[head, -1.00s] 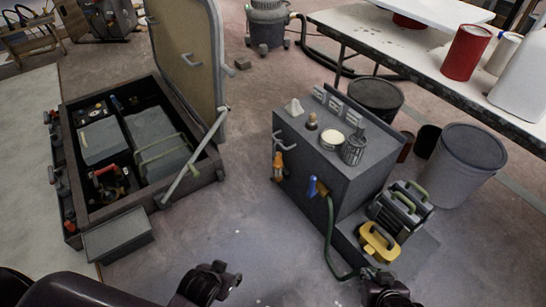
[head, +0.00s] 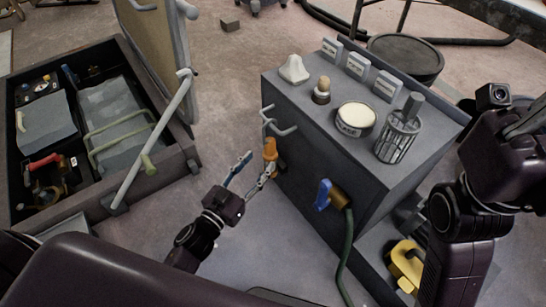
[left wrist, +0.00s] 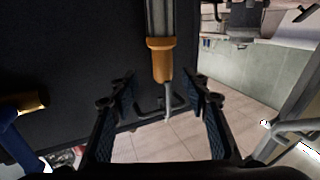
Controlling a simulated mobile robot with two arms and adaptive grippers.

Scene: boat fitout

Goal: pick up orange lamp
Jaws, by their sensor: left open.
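The orange lamp (head: 270,149) hangs upright on the side of the dark grey cabinet (head: 315,150), below its metal hooks. In the left wrist view the lamp (left wrist: 160,58) shows an orange collar, a grey upper body and a thin grey end. My left gripper (head: 252,172) is open and empty, just left of the lamp in the head view. In the left wrist view its fingertips (left wrist: 160,92) stand on both sides of the lamp's lower end; I cannot tell whether the lamp is between them in depth. My right arm is at the right; its fingers cannot be made out.
A blue-handled valve (head: 324,195) with a green hose sticks out of the cabinet. On top stand a white cone (head: 294,69), a round tin (head: 355,119) and a wire cage (head: 399,135). An open floor hatch (head: 150,184) lies left. A yellow-handled thing (head: 405,265) sits lower right.

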